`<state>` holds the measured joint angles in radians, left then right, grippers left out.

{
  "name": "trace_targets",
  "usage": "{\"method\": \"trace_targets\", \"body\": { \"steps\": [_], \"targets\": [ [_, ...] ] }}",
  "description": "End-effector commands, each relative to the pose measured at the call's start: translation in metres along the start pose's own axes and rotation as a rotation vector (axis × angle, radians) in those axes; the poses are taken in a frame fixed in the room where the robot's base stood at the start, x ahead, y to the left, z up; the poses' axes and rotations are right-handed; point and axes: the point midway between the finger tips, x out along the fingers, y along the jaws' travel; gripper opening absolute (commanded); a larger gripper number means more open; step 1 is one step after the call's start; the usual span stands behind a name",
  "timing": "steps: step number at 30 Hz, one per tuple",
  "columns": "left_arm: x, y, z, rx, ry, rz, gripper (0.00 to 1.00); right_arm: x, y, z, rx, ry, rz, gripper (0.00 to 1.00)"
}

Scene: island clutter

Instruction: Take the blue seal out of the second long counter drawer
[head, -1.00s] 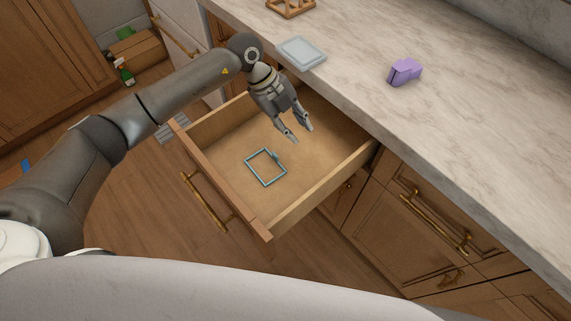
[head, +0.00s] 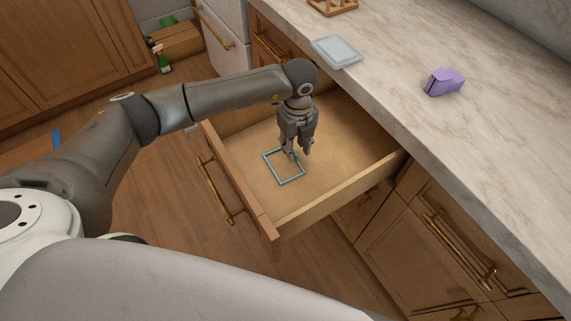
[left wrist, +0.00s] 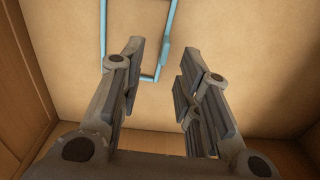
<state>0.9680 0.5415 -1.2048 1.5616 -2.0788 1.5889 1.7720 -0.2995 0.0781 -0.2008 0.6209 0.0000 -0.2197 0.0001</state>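The blue seal (head: 291,181) is a thin blue square frame lying flat on the floor of the open drawer (head: 334,190). My left gripper (head: 298,156) points down into the drawer, over the seal's far right edge. In the left wrist view the gripper (left wrist: 160,65) is open, with a clear gap between its fingers. There the seal (left wrist: 172,20) shows at the top, partly behind the left finger, with one side and a small clasp-like piece near the gap. I cannot tell whether a finger touches it. My right gripper is not in view.
The drawer's front panel (head: 240,185) and side walls surround the gripper. The marble counter (head: 400,120) above holds a pale blue tray-like piece (head: 336,51), a purple object (head: 443,82) and a wooden rack (head: 333,6). The rest of the drawer floor is bare.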

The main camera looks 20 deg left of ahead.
Motion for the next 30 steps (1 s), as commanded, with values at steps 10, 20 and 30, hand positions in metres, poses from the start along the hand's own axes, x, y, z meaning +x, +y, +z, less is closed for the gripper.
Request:
{"method": "trace_targets", "body": {
  "steps": [10,20,30],
  "targets": [
    [0.045,-0.004,0.000,0.001,0.001,-0.001,0.31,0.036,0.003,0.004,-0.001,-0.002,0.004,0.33],
    [0.044,-0.004,0.000,0.001,0.001,-0.001,0.22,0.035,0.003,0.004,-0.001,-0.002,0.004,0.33],
    [0.044,-0.004,0.000,0.001,0.001,-0.001,0.00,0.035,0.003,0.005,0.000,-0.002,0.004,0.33]
  ]
}}
